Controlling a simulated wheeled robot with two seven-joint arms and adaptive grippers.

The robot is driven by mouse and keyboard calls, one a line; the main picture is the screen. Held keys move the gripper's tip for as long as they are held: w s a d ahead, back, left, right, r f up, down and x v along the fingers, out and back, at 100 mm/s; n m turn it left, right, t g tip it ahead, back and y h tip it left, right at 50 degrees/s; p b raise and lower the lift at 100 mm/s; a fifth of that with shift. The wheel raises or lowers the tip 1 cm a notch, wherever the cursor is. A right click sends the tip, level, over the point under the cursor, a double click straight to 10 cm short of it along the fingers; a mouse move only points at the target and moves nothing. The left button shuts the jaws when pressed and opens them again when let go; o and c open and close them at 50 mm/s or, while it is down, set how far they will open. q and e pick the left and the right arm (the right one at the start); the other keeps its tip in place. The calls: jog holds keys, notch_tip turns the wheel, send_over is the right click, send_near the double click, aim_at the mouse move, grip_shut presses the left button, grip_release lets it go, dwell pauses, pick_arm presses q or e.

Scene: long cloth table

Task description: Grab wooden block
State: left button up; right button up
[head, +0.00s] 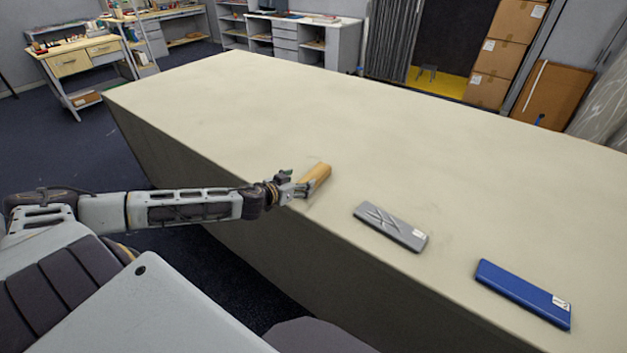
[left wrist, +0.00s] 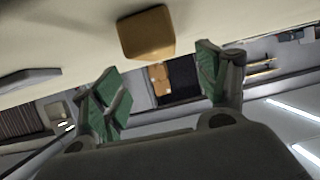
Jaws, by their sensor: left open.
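The wooden block (head: 318,175) is a tan, oblong piece on the cloth table (head: 230,100), near its front edge. My left gripper (head: 300,190) is at the near end of the block in the head view. In the left wrist view, the block (left wrist: 147,33) shows ahead of the gripper (left wrist: 165,85), whose green-padded fingers are spread apart with nothing between them. The block's end faces the gripper and lies beyond the fingertips. My right gripper is in neither view.
A grey flat case (head: 390,227) lies on the table to the right of the block. A blue flat case (head: 523,293) lies farther right, near the front edge. The table behind the block is clear. Cardboard boxes (head: 507,50) stand in the background.

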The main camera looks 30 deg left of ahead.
aim_at(313, 175)
pick_arm(q)
jog(key=shift+x, duration=2.05)
jog(key=shift+d, duration=0.15)
jog(key=shift+w, duration=0.1)
jog(key=shift+r+p+x, duration=0.2)
jog(key=shift+p+x, duration=0.35)
jog(key=shift+x, duration=2)
jog(key=c, duration=1.1)
